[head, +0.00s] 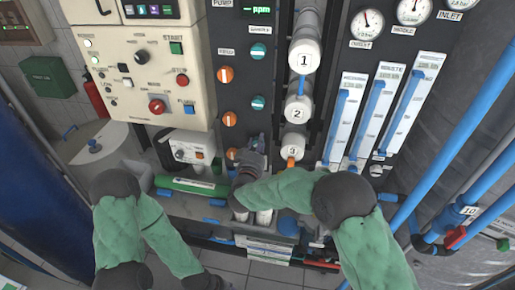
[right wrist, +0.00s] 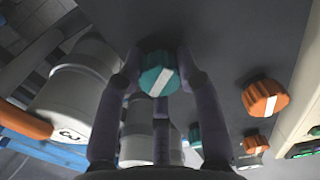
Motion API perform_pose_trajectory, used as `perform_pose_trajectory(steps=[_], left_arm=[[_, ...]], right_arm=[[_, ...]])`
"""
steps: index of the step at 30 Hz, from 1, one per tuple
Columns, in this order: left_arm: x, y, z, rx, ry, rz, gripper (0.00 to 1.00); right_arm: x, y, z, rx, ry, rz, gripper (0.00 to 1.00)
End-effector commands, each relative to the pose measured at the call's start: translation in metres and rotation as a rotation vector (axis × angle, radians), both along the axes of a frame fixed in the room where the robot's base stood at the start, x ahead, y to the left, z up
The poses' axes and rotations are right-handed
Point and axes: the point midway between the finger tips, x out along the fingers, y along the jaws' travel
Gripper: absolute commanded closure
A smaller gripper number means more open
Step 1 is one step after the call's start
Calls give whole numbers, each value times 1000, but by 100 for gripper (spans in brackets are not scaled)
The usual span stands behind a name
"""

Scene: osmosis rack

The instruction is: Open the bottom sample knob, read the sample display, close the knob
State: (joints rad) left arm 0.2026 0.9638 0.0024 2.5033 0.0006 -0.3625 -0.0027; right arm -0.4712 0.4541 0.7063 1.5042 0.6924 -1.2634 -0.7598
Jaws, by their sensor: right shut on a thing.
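The bottom sample knob is teal with a white bar and shows in the right wrist view (right wrist: 158,74). My right gripper (right wrist: 159,76) is shut on it, with a finger on each side. The white bar slants across the knob's face. In the head view my right gripper (head: 252,152) reaches up to the lower part of the dark panel and hides this knob. The green-lit ppm display (head: 258,10) is at the top of that panel; I cannot make out a clear number. My left arm hangs at the lower left, and its fingers do not show.
Other teal knobs (head: 258,103) and orange knobs (head: 228,119) sit on the panel close by. White numbered cylinders (head: 293,145) stand just right of my right gripper. Flow tubes (head: 373,110) and blue pipes (head: 463,150) are farther right. A cream control box (head: 140,75) is left.

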Motion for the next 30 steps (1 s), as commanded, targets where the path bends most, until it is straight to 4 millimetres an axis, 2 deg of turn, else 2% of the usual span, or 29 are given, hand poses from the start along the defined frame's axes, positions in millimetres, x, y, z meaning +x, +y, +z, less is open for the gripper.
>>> perform_pose_trajectory(steps=[2, 15, 30], left_arm=[[0, 0, -9, 0, 0, 0, 60], [0, 0, -41, 0, 0, 0, 60], [0, 0, -59, 0, 0, 0, 60]], right_arm=[[-1, 0, -5, 70, -11, 1, 96], [0, 0, -5, 458, -87, 0, 96], [-1, 1, -4, 686, -130, 1, 96]])
